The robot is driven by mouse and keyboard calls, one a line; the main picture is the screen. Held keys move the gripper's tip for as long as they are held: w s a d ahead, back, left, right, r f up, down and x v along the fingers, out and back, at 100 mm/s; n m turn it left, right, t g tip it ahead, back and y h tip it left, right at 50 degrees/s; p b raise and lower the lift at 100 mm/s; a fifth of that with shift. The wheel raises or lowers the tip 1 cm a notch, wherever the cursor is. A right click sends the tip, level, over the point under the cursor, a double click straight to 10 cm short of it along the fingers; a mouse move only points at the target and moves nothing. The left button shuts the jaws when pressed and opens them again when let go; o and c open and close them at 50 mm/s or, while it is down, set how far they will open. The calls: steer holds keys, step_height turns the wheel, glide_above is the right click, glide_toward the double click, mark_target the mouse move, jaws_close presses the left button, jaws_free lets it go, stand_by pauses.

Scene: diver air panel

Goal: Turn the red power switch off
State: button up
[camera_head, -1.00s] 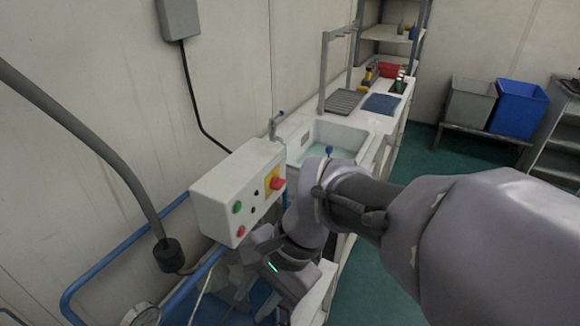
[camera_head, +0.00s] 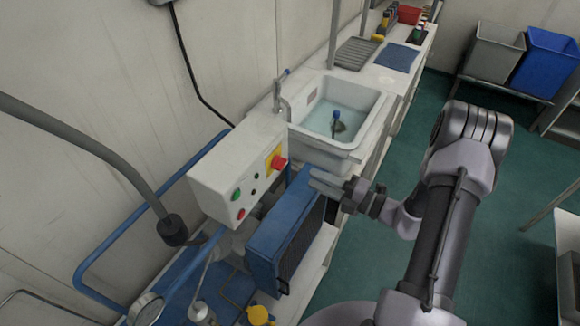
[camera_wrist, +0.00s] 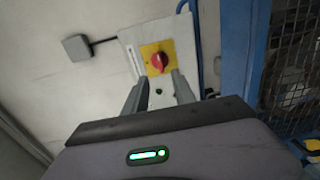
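The red power switch (camera_head: 279,162) is a rotary knob on a yellow plate, on the front of a white control box (camera_head: 212,172) by the wall. In the wrist view the red knob (camera_wrist: 159,61) lies ahead, just beyond the fingertips and between their lines. My gripper (camera_head: 318,182) is to the right of the box in the head view, pointing left toward the switch, with a gap between. In the wrist view its two fingers (camera_wrist: 157,84) are apart with nothing between them. The exact angle of the knob is hard to read.
Below the box stand a blue-cased unit with a dark grille (camera_head: 290,235) and blue pipes (camera_head: 92,262). Green (camera_head: 236,194) and red (camera_head: 241,214) buttons share the box face. A sink (camera_head: 345,112) stands behind the gripper. The green floor to the right is open.

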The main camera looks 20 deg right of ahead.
mark_target(284, 166)
steer(key=x, duration=0.9)
steer(key=shift+w+a+b, duration=0.15)
steer(key=shift+b, duration=0.2)
jaws_close()
